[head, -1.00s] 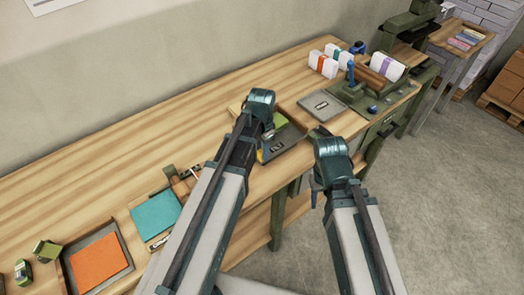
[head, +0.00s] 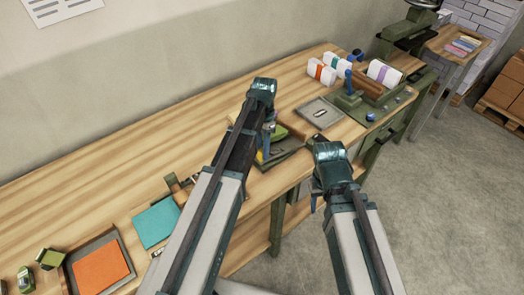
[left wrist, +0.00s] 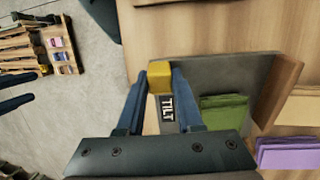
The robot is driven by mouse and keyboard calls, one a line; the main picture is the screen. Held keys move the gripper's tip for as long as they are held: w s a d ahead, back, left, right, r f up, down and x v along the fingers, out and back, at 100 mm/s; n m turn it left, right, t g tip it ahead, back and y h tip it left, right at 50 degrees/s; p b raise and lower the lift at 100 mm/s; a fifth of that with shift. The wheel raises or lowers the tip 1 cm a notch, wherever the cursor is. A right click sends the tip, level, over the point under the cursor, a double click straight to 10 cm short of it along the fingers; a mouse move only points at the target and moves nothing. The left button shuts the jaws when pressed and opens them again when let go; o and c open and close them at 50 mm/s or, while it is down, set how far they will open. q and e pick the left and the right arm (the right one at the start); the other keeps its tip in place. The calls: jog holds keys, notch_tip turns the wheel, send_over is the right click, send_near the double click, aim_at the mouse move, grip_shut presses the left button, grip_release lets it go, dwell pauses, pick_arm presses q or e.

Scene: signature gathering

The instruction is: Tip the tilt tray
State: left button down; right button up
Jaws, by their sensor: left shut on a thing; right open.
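The tilt tray is a grey tray (head: 285,150) near the bench's front edge in the head view, holding green sheets (head: 281,131). In the left wrist view its grey plate (left wrist: 235,75) carries a dark "TILT" label, a yellow grip block (left wrist: 159,78) and the green sheets (left wrist: 222,112). My left gripper (left wrist: 161,85) is shut on the yellow block, one finger on each side. In the head view, my left gripper (head: 266,130) partly hides the tray. My right gripper (head: 317,178) is open and empty, right of the tray and apart from it.
A grey plate (head: 318,112) and a green press with a wooden roller (head: 370,90) stand to the right. Banded white blocks (head: 321,72) are behind. A teal pad (head: 156,222) and an orange pad (head: 102,267) lie left. The bench's back left is clear.

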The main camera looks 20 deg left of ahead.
pick_arm(q)
jog(key=c, duration=0.6)
grip_release()
jog(key=shift+w, duration=0.1)
jog(key=shift+o, duration=0.2)
jog(key=shift+r, duration=0.15)
jog(key=p+v, duration=1.3)
jog(key=shift+r, duration=0.25)
jog(key=s+d+f+n+t+b, duration=0.1)
jog(key=s+d+f+n+b, duration=0.1)
jog(key=s+d+f+b, duration=0.3)
jog(key=s+d+f+n+t+y+b, duration=0.1)
jog(key=s+d+f+b, duration=0.4)
jog(key=s+f+b, duration=0.5)
jog(key=s+t, duration=0.1)
jog(key=s, duration=0.3)
jog(key=shift+s+d+f+n+y, duration=0.2)
jog(key=shift+d+f+n+y, duration=0.1)
jog(key=shift+f+n, duration=0.1)
